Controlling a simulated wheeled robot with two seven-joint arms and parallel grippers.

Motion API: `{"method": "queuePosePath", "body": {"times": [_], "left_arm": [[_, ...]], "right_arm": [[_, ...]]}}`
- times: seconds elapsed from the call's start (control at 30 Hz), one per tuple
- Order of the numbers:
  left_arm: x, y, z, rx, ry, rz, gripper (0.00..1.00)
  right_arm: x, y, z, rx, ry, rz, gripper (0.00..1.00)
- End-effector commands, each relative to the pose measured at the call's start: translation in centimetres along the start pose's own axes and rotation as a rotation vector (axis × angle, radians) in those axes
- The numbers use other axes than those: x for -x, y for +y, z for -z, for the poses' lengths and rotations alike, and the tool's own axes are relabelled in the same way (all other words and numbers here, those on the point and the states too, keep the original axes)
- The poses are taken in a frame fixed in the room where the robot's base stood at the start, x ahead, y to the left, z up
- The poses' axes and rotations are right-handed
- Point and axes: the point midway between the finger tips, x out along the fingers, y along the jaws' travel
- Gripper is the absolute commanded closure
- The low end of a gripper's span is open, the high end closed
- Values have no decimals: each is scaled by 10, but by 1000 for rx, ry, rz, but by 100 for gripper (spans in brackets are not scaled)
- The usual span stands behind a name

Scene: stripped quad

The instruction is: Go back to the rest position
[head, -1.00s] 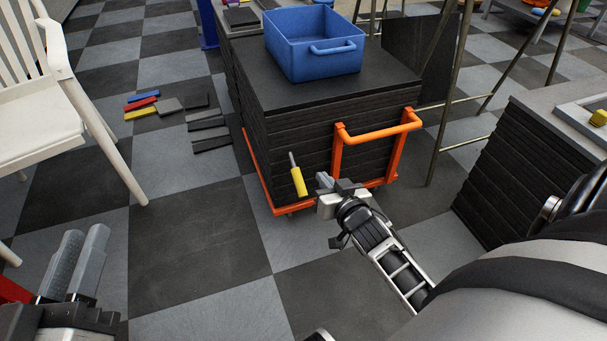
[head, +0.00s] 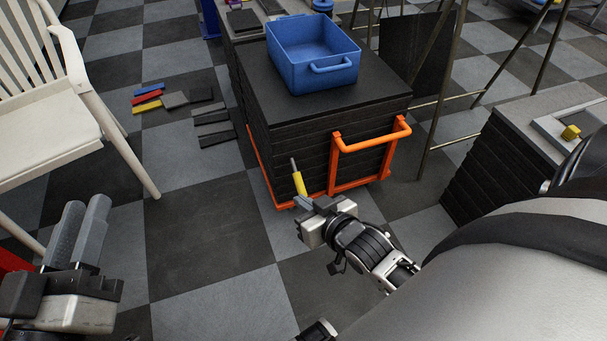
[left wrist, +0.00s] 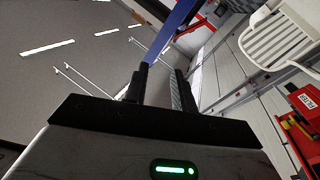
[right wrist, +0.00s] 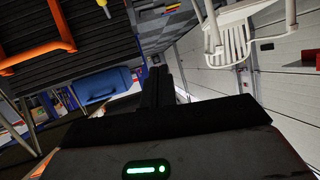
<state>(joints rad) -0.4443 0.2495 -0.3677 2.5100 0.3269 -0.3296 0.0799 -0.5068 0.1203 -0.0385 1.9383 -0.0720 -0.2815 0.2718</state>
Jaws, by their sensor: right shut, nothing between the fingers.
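My left gripper (head: 84,212) is at the lower left of the head view, pointing up and away. Its two grey fingers stand apart with a gap between them, which also shows in the left wrist view (left wrist: 160,80). Nothing is held there. My right gripper (head: 303,205) is in the lower middle of the head view, in front of the black stack on the orange trolley. Its fingers are together and empty in the right wrist view (right wrist: 160,75). A yellow-handled tool (head: 299,184) shows just behind its fingertips; I cannot tell whether they touch.
A blue bin (head: 305,65) stands on the black stack (head: 300,150), which has an orange handle (head: 372,138). A white chair (head: 50,140) stands at left. Coloured and dark slabs (head: 175,99) lie on the floor. A second stack (head: 480,175) is at right. Checkered floor between is clear.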

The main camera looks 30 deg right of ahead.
Motion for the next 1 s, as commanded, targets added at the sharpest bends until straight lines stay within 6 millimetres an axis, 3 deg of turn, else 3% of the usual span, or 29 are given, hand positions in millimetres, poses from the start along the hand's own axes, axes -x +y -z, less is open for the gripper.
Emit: {"method": "queuePosePath", "body": {"times": [0.73,0.87,1.0], "left_arm": [[-1,2,6,-1,-5,4,74],[0,-14,-7,-23,-107,85,74],[25,-46,-51,-74,-339,241,74]], "right_arm": [[8,-8,5,8,-15,14,100],[30,-25,25,25,-46,47,100],[72,-62,53,64,-114,125,100]]}}
